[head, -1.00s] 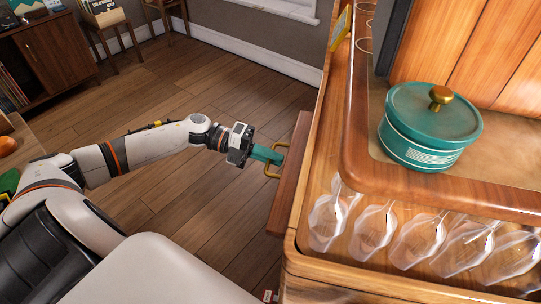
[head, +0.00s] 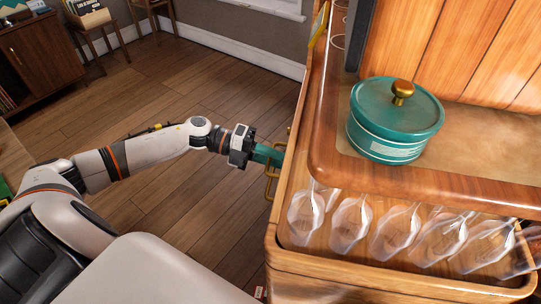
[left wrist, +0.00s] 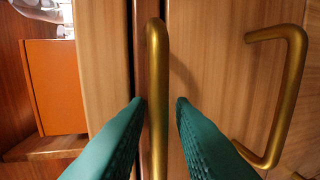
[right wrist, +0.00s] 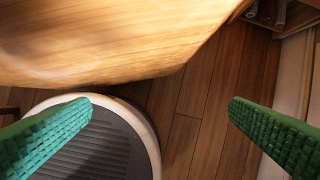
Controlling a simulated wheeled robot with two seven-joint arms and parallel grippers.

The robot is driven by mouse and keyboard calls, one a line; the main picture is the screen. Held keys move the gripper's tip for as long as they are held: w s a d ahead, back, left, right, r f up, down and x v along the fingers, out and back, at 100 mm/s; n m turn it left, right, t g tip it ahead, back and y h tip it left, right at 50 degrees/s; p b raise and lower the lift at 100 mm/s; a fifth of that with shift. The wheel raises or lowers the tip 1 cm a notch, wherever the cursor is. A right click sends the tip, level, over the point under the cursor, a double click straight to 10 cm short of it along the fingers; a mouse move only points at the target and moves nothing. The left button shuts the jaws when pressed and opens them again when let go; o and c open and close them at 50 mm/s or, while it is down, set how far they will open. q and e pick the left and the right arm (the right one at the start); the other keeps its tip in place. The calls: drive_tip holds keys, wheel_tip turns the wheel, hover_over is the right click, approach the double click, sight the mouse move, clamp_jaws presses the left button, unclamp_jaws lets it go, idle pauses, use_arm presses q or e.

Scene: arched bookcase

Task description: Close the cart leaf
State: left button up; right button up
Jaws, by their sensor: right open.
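The wooden cart (head: 370,272) stands at the right in the head view. Its leaf is now mostly hidden behind the cart's left edge. A brass handle (head: 271,175) shows at that edge. In the left wrist view the handle's bar (left wrist: 156,110) stands upright between the two green fingers of my left gripper (left wrist: 160,102). Gaps show on both sides of the bar, so this gripper is open around it. A dark narrow seam runs beside the handle. My right gripper (right wrist: 165,112) is open and empty, below or beside a wooden surface (right wrist: 110,40).
A teal lidded pot (head: 395,125) stands on the cart's upper shelf. Several clear glasses (head: 348,222) are in the tray below. A second brass handle (left wrist: 292,90) is at the right in the left wrist view. Wooden floor (head: 150,90) is clear left of the cart.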

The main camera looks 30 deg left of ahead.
use_arm(q)
drive_tip(key=shift+a+r, duration=0.1)
drive_tip(key=shift+r, duration=0.05)
drive_tip(key=shift+a, duration=0.25)
drive_tip(key=v, duration=1.1)
drive_tip(key=shift+s+p, duration=0.2)
drive_tip(key=shift+p, duration=0.2)
use_arm(e)
drive_tip(key=x, duration=0.2)
drive_tip(key=shift+f, duration=0.4)
use_arm(q)
drive_tip(key=shift+a, duration=0.1)
use_arm(e)
drive_tip(key=shift+a+r, duration=0.1)
drive_tip(key=shift+a, duration=0.05)
